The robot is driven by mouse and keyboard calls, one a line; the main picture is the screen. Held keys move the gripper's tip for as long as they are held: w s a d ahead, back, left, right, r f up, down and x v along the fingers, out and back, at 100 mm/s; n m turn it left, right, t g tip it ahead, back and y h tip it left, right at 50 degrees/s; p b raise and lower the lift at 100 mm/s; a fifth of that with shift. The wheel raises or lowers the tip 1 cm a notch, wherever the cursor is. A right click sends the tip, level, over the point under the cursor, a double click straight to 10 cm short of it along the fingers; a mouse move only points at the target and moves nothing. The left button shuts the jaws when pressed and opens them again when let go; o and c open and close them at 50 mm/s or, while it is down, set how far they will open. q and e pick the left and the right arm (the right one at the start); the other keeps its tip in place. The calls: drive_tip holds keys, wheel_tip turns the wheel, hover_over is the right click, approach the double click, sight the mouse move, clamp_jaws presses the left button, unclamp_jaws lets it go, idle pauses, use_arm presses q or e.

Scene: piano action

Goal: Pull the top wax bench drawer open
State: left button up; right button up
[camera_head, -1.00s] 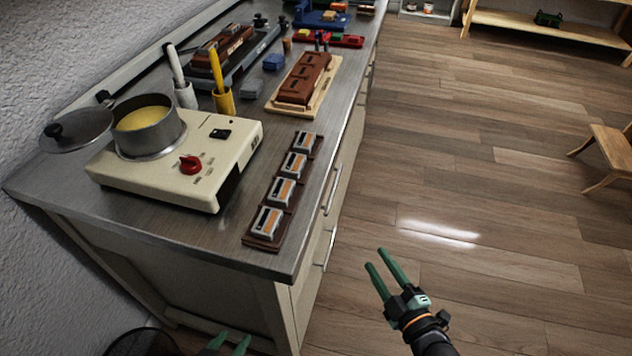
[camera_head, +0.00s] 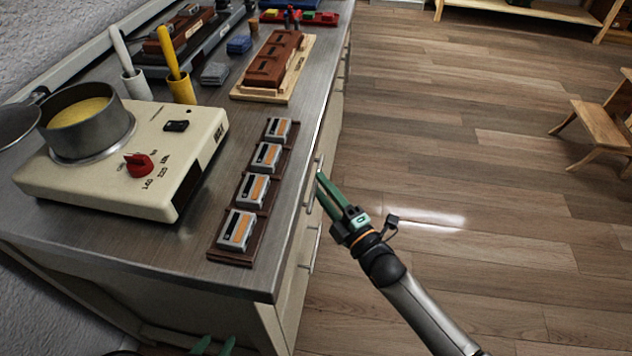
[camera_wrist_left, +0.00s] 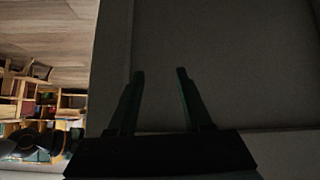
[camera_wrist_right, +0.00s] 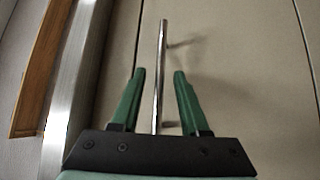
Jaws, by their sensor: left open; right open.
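The wax bench (camera_head: 290,190) has a metal top and pale drawer fronts on its right side. One bar handle (camera_head: 313,184) is beside my right gripper (camera_head: 322,180), and a second handle (camera_head: 314,249) is nearer the front. In the right wrist view a metal bar handle (camera_wrist_right: 160,70) runs between the open green fingers of my right gripper (camera_wrist_right: 157,75); I cannot tell how deep it lies between them. The drawer front (camera_wrist_right: 220,60) looks closed. My left gripper (camera_head: 213,345) is open and empty low at the bench end; it also shows in the left wrist view (camera_wrist_left: 160,72) before a dark panel.
A hot plate (camera_head: 130,165) with a pot (camera_head: 85,120) stands on the bench, near a tray of small blocks (camera_head: 228,256). Brown blocks (camera_head: 275,60) lie further back. The wooden floor (camera_head: 450,260) to the right is mostly clear; a wooden stool (camera_head: 600,125) stands there.

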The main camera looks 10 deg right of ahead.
drive_tip(key=shift+x, duration=1.25)
use_arm(q)
drive_tip(key=shift+w+a+r+t, duration=0.2)
drive_tip(key=shift+w+r+t, duration=0.5)
drive_tip(key=shift+w+r, duration=0.45)
use_arm(e)
drive_tip(key=shift+w, duration=0.1)
clamp_jaws()
use_arm(q)
drive_tip(key=shift+s+d+f, duration=0.1)
drive_tip(key=shift+s+d, duration=0.05)
drive_tip(key=shift+d, duration=0.05)
drive_tip(key=shift+s+f, duration=0.15)
drive_tip(key=shift+s, duration=0.05)
drive_tip(key=shift+w+a, duration=0.1)
drive_tip(key=shift+w, duration=0.2)
